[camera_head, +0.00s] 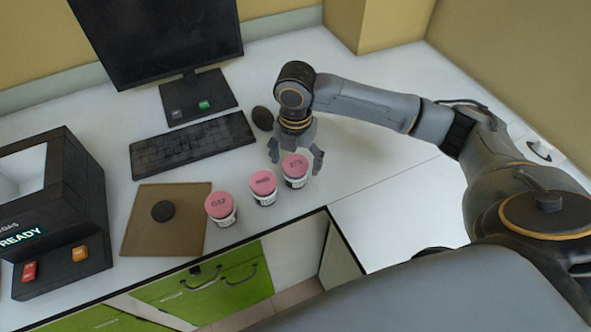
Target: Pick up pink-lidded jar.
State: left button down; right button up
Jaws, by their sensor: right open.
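My left gripper is not in view.
A brown mat (140,232) with a black round object (163,211) lies left of the jars. A black analyser (75,200) stands at the far left. A keyboard (192,146), mouse (262,118) and monitor (155,40) are behind. The white counter (375,150) is clear to the right.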

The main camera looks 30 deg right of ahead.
jog(key=f, duration=0.2)
jog(key=f+p, duration=0.1)
jog(key=shift+s+a+f, duration=0.15)
jog(key=shift+s+f, duration=0.05)
jog(key=shift+f, duration=0.45)
jog(key=shift+c, duration=0.2)
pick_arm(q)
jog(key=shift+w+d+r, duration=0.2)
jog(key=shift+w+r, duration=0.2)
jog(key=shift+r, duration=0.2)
pick_arm(e)
jog(key=c, duration=1.3)
